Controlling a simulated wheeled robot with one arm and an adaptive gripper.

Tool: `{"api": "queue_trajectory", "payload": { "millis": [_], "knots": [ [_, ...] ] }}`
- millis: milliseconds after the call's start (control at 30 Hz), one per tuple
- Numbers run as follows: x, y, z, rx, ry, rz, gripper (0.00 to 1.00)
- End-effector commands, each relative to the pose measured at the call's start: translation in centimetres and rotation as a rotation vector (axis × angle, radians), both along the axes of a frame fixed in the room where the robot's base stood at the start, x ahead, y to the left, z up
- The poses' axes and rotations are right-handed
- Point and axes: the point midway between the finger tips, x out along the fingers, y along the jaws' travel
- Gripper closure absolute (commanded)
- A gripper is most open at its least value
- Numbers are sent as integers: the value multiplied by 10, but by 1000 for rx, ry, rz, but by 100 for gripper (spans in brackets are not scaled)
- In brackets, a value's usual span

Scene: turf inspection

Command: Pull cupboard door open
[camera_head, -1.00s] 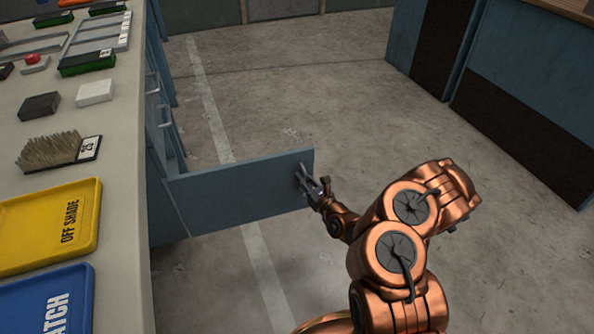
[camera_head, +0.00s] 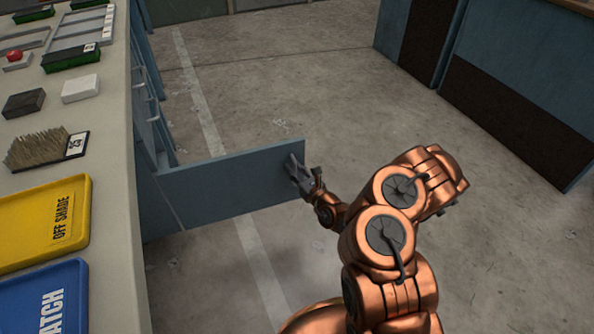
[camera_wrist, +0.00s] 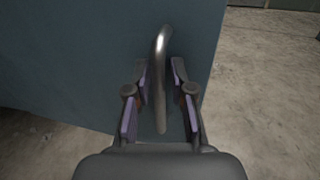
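The blue-grey cupboard door (camera_head: 225,182) stands swung out from the front of the bench, about square to it. In the wrist view the door (camera_wrist: 70,60) fills the left and middle. Its curved metal handle (camera_wrist: 160,75) stands upright between the fingers of my gripper (camera_wrist: 161,88). The fingers are apart, one on each side of the handle, with a visible gap on both sides. In the head view my gripper (camera_head: 297,172) is at the handle near the door's free end. The cupboard's inside is hidden.
The bench top (camera_head: 110,130) on the left holds a yellow tray (camera_head: 22,225), a blue tray (camera_head: 22,310), a brush (camera_head: 35,150) and small blocks. Bare concrete floor (camera_head: 290,90) lies beyond the door. Blue cabinets (camera_head: 525,95) stand at the right.

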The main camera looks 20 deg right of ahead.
Motion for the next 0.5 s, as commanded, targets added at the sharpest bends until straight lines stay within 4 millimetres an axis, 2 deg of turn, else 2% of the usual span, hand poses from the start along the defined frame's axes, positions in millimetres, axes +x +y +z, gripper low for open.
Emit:
{"api": "queue_trajectory", "payload": {
  "millis": [167,500],
  "knots": [
    [-5,-3,-1,0,2,-3,77],
    [-33,-12,-1,2,3,-5,77]
  ]
}}
